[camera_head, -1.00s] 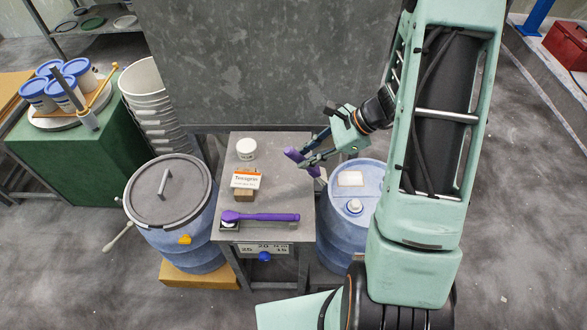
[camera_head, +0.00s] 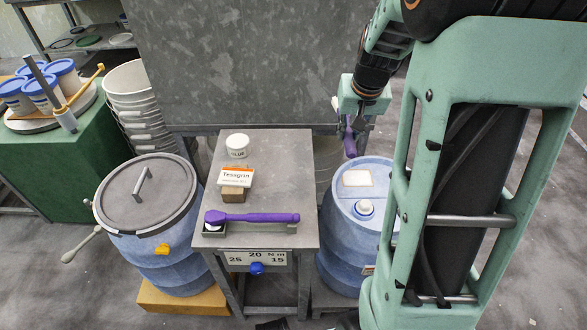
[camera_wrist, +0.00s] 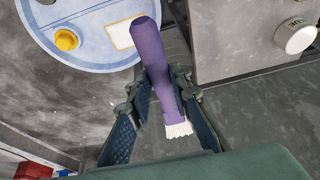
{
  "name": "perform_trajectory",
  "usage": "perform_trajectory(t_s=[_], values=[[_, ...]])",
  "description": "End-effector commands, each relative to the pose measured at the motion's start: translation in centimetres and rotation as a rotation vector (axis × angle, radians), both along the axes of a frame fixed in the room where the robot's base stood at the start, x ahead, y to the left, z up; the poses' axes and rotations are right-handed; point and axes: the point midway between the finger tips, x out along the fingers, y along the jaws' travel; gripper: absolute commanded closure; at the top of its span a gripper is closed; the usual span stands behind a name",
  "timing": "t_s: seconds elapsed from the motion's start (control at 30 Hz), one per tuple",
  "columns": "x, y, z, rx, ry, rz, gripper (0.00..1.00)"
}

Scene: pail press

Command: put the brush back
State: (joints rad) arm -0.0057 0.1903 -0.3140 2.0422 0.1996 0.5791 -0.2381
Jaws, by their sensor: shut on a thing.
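The brush has a purple handle (camera_head: 350,142) and white bristles (camera_wrist: 177,130). My gripper (camera_head: 352,124) is shut on it, in the air behind the blue drum at the table's right. In the wrist view my gripper (camera_wrist: 160,92) has a finger on each side of the handle. The bristles lie towards the palm. The handle's far end points away from the palm, across the drum's rim in that view.
The grey table (camera_head: 285,175) holds a purple-handled tool (camera_head: 255,217), a Tesagrin box (camera_head: 236,178) and a white tub (camera_head: 237,145). The blue drum (camera_head: 345,230) stands right of it, a lidded drum (camera_head: 160,240) left. A grey metal panel (camera_head: 240,60) rises behind.

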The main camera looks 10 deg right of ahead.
Motion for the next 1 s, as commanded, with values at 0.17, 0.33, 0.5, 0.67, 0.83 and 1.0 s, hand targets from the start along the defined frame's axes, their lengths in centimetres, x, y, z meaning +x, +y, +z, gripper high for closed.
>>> perform_trajectory(t_s=[0.17,0.33,0.5,0.67,0.83,1.0], values=[[0.8,3.4,-1.4,-0.001,0.0,0.015,1.0],[1.7,7.4,-3.3,-0.002,0.0,0.013,1.0],[2.4,10.4,-6.3,-0.001,0.002,0.008,1.0],[2.8,12.1,-8.3,-0.001,0.0,0.006,1.0],[3.0,12.7,-9.1,0.0,-0.002,0.003,1.0],[3.1,13.3,-11.2,0.0,0.001,0.002,1.0]])
